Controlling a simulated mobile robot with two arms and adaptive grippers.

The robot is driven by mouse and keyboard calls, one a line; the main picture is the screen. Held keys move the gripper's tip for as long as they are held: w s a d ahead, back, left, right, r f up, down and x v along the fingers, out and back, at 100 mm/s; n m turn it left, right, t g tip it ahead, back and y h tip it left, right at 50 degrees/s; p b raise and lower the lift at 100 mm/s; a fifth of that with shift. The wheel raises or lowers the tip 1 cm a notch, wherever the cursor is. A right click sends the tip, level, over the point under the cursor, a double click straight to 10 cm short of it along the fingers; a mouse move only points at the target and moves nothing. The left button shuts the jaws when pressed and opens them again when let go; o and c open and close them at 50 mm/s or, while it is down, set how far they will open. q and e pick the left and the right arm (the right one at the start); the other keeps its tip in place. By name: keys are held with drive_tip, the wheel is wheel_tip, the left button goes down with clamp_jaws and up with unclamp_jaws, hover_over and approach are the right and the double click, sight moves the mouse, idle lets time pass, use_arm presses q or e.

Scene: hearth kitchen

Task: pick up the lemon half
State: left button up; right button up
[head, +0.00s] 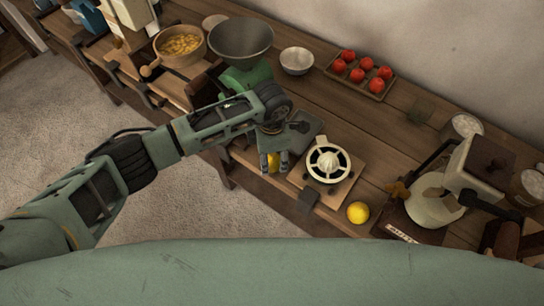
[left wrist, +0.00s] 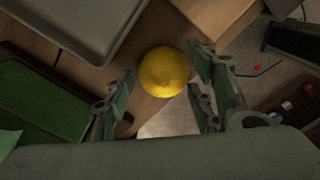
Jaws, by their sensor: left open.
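A yellow lemon piece (left wrist: 164,72) lies on the wooden counter, its rounded side showing; I cannot see a cut face. In the head view it shows in part (head: 273,160) behind my left gripper (head: 274,171). My left gripper is open, above the counter's front edge. In the left wrist view its fingers (left wrist: 162,85) stand apart on either side of the lemon piece, with nothing held. A second yellow lemon (head: 357,212) lies farther right, beside the juicer (head: 327,163). My right gripper is not in view.
A grey tray (left wrist: 70,30) lies close to the lemon piece. A green scale with a dark bowl (head: 241,40) stands behind my arm. A tray of red tomatoes (head: 377,86) and a white bowl (head: 297,61) are at the back. Bare counter lies between.

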use_arm(q)
drive_tip(key=shift+f, duration=0.3)
drive_tip(key=shift+c, duration=0.5)
drive_tip(key=c, duration=0.8)
drive_tip(key=shift+r, duration=0.1)
